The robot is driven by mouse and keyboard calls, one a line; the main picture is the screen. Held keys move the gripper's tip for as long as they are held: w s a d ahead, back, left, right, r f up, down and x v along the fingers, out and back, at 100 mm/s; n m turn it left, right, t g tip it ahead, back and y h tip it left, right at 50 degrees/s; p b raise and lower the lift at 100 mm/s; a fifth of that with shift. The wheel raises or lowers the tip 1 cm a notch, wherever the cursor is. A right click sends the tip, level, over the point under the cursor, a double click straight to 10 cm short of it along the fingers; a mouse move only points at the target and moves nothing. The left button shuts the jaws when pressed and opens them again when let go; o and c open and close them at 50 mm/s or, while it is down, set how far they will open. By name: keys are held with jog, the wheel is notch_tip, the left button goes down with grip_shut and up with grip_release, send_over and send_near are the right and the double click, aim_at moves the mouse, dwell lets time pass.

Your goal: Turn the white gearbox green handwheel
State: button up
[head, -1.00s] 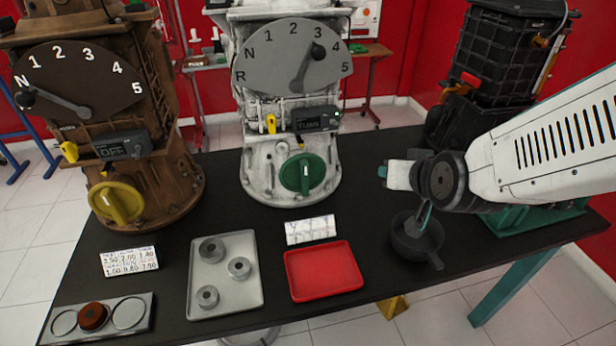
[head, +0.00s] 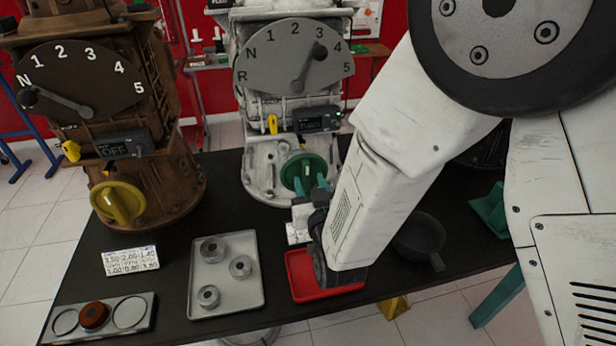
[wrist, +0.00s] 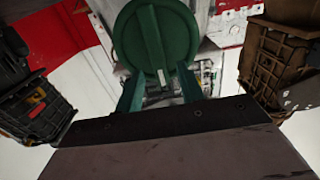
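The white gearbox (head: 262,115) stands at the back middle of the black table. Its green handwheel (head: 300,168) is low on its front, with a pale mark pointing roughly up; the arm partly hides it. In the wrist view the green handwheel (wrist: 156,42) fills the upper middle, its mark tilted slightly. My gripper (head: 316,186) is just in front of the wheel's lower right. In the wrist view my gripper (wrist: 160,82) has its two green fingers spread apart at the wheel's lower edge, with nothing held between them. Whether they touch the wheel I cannot tell.
A brown gearbox (head: 105,120) with a yellow handwheel (head: 117,203) stands at left. A grey tray (head: 226,292) with metal parts and a red tray (head: 300,270) lie in front. A dark pan (head: 420,240) sits right of my arm. A small display (head: 318,118) is above the wheel.

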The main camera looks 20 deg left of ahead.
aim_at(306, 177)
jog(key=shift+x, duration=1.4)
grip_shut()
